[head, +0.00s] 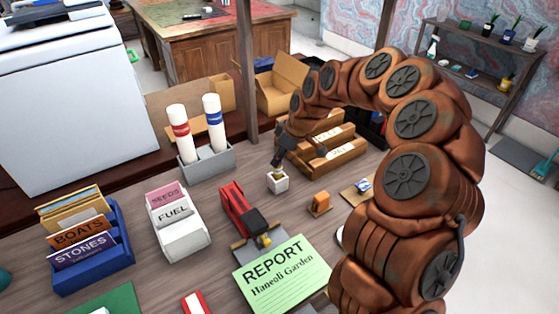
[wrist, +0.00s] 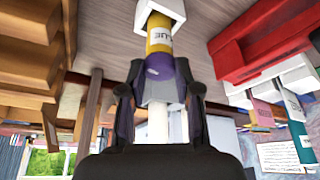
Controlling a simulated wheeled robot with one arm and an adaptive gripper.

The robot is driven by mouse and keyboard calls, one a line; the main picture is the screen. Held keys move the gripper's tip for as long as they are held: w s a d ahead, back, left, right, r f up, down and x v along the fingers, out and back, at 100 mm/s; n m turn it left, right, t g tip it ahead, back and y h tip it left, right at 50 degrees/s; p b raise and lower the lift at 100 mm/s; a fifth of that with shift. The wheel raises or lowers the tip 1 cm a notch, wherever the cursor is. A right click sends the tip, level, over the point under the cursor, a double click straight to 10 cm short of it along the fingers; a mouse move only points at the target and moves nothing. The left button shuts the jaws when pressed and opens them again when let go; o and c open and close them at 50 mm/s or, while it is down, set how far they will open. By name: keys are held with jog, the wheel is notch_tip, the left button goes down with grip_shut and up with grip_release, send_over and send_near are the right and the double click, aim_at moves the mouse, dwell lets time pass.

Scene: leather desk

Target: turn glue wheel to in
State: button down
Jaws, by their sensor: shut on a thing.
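My gripper (wrist: 160,95) is shut around the purple end, one finger on each side. In the head view my gripper (head: 280,162) reaches down to the stick from above. The fingers hide much of the gripped part. A pale strip shows between them, and I cannot tell what it is.
A red stapler (head: 238,212) lies left of the holder, with a small orange item (head: 320,203) to the right. Wooden letter trays (head: 335,155) stand close behind my gripper. A grey holder with two tubes (head: 208,160) is at the back left. A green report sheet (head: 283,277) lies in front.

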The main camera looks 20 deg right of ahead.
jog(key=shift+s+f+m+t+h+b, duration=0.1)
jog(key=shift+f+m+t+h+b, duration=0.1)
jog(key=shift+m+b, duration=0.4)
jog(key=shift+f+m+t+h+b, duration=0.1)
jog(key=shift+m+h+b, duration=0.1)
jog(key=shift+m+b, duration=0.4)
jog(key=m+b, duration=0.1)
jog(key=m, duration=0.1)
jog(key=m+h+b, duration=0.1)
jog(key=m+b, duration=0.1)
jog(key=shift+a+r+t, duration=0.15)
jog(key=shift+t, duration=0.25)
jog(key=shift+a+r+m+h+b, duration=0.1)
jog(key=shift+m+h+b, duration=0.85)
jog(key=shift+m, duration=0.85)
jog(key=shift+a+m+b, duration=0.1)
jog(key=shift+m+b, duration=0.2)
jog(key=shift+m, duration=0.2)
jog(key=shift+m+h+b, duration=0.55)
jog(key=shift+m, duration=0.65)
jog(key=c, duration=0.8)
grip_release()
jog(key=shift+r, duration=0.1)
jog(key=v, duration=1.2)
jog(key=shift+a, duration=0.1)
